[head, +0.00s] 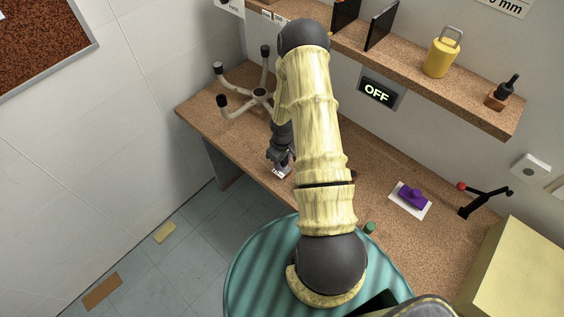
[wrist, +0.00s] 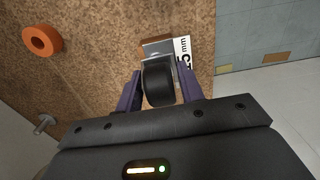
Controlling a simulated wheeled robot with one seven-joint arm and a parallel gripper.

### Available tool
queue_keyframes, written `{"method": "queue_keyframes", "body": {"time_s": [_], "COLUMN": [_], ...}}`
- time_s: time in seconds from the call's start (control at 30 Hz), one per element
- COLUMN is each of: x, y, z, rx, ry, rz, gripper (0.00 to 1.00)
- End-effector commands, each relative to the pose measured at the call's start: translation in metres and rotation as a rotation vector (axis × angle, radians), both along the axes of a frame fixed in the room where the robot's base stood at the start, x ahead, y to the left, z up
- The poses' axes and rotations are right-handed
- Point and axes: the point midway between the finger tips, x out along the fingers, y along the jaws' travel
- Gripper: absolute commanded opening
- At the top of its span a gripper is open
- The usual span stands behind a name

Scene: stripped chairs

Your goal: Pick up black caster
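The black caster (wrist: 158,85), a dark wheel in a pale metal bracket, sits by the bench edge in the wrist view, against a brown block and a white printed card (wrist: 184,52). My gripper (wrist: 160,84) has its two purple fingers on either side of the wheel. The fingers are apart, and I cannot tell whether they touch it. In the head view my gripper (head: 280,167) is low over the front part of the bench, and the caster is mostly hidden there.
The cork-coloured bench (head: 375,172) also bears a chair base (head: 261,95) at the far left, a purple part (head: 411,196), a green piece (head: 369,228) and a black bracket (head: 484,199). An orange ring (wrist: 41,40) lies near my gripper. A shelf (head: 415,64) overhangs the back.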

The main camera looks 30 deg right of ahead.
Motion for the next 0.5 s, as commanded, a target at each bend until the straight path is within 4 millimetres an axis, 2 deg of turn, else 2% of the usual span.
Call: {"method": "queue_keyframes", "body": {"time_s": [0.03, 0.1, 0.5], "x": [0.0000, 0.0000, 0.0006], "y": [-0.0001, -0.0001, -0.0003], "z": [0.0000, 0.0000, 0.0063], "rx": [0.000, 0.000, 0.001], "ry": [0.000, 0.000, -0.002], "rz": [0.000, 0.000, -0.001], "gripper": [0.26, 0.13, 0.13]}}
